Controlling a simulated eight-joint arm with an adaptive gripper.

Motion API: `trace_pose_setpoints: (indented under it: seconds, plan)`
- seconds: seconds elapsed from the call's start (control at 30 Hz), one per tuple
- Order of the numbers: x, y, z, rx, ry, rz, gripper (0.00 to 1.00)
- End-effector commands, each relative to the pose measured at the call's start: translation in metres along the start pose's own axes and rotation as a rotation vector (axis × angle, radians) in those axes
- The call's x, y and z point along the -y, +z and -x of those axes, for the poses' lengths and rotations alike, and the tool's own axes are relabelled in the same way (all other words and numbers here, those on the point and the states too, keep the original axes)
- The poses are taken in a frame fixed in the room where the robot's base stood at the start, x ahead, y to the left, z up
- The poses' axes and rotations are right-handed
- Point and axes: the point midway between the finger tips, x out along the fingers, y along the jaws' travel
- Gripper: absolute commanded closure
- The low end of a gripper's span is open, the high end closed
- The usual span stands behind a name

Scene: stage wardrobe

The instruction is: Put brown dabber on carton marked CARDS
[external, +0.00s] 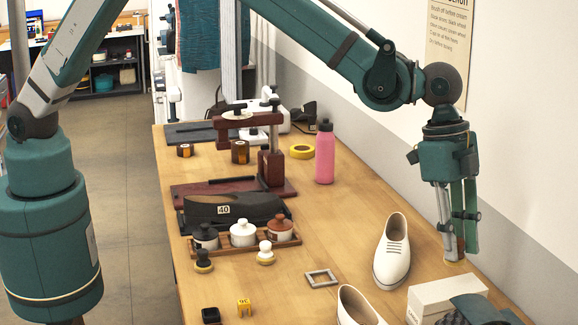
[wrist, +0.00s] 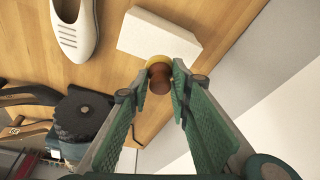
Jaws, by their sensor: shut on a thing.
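My gripper (external: 456,248) points down at the right side of the table and is shut on the brown dabber (external: 461,247). In the wrist view the dabber's round brown handle (wrist: 160,80) sits between my fingertips (wrist: 158,88), with its pale yellow pad beyond. The white carton (external: 446,292) lies just nearer the external camera than the dabber. Its small end marking is too small to read. In the wrist view the carton (wrist: 158,40) shows a blank face close beside the dabber. I cannot tell whether the dabber's pad touches the table.
A white shoe (external: 393,255) stands left of my gripper, and another (external: 357,308) is at the front. A dark brush-like thing (external: 478,308) is by the carton. A metal frame (external: 320,278), black dabber (external: 203,262) and cream dabber (external: 265,253) lie leftward. The wall is close on the right.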

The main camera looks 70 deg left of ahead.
Motion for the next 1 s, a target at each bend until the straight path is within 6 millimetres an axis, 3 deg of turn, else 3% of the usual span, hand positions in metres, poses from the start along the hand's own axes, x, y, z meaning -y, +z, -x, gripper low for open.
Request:
trace_pose_setpoints:
  seconds: [0.2, 0.63, 1.0]
  plan:
    - [0.000, 0.005, -0.019, 0.000, 0.000, 0.000, 0.87]
    - [0.000, 0.007, -0.025, 0.000, 0.000, 0.000, 0.87]
    - [-0.001, 0.015, -0.056, 0.000, 0.000, 0.000, 0.87]
